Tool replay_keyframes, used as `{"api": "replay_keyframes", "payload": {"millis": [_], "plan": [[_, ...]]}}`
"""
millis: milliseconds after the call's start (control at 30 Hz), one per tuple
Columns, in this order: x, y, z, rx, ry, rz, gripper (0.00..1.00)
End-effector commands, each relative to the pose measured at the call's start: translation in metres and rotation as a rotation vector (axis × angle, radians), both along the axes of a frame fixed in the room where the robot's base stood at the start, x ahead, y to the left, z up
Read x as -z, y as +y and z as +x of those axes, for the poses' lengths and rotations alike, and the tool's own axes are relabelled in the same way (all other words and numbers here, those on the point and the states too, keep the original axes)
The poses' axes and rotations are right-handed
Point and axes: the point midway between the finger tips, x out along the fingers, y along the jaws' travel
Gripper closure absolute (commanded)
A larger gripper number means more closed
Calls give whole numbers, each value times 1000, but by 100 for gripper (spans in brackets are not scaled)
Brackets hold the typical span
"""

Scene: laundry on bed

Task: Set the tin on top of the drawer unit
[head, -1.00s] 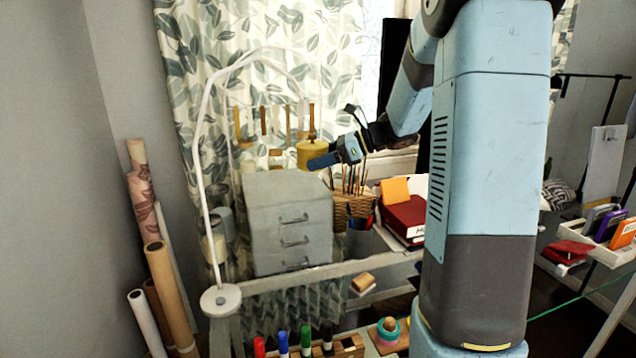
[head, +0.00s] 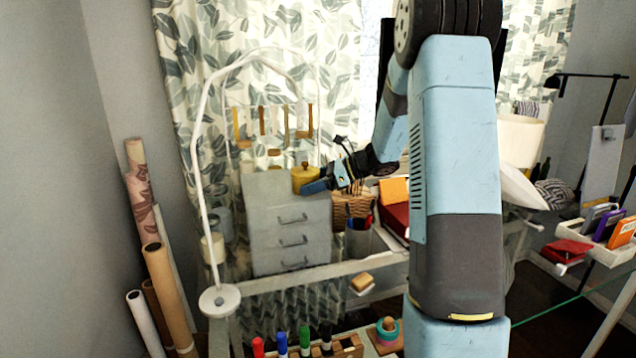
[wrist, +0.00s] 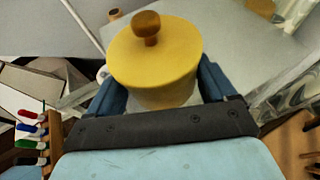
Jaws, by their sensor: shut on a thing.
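The yellow tin (head: 306,180) has a round lid with a brown wooden knob. In the wrist view the tin (wrist: 155,60) sits between the two blue fingers of my gripper (wrist: 165,92), which is shut on it. In the head view my gripper (head: 318,185) reaches in from the right at the tin's height. The grey drawer unit (head: 290,240) stands below and to the left, with three handled drawers on its front. The tin is at the right part of its top (head: 270,182). I cannot tell whether the tin's base touches that top.
A wicker basket (head: 352,207) with thin sticks stands right of the drawer unit. A white arched lamp (head: 198,150) rises at its left. Wooden-handled tools (head: 285,125) hang behind. The left part of the unit's top is clear.

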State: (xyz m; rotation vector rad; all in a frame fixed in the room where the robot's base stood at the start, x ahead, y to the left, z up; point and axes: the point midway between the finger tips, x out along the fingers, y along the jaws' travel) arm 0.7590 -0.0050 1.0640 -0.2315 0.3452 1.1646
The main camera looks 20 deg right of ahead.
Motion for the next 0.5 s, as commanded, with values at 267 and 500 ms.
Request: {"api": "replay_keyframes", "payload": {"millis": [267,500], "plan": [[0,0,0,0,1,-1,4],[0,-1,0,0,1,-1,0]]}}
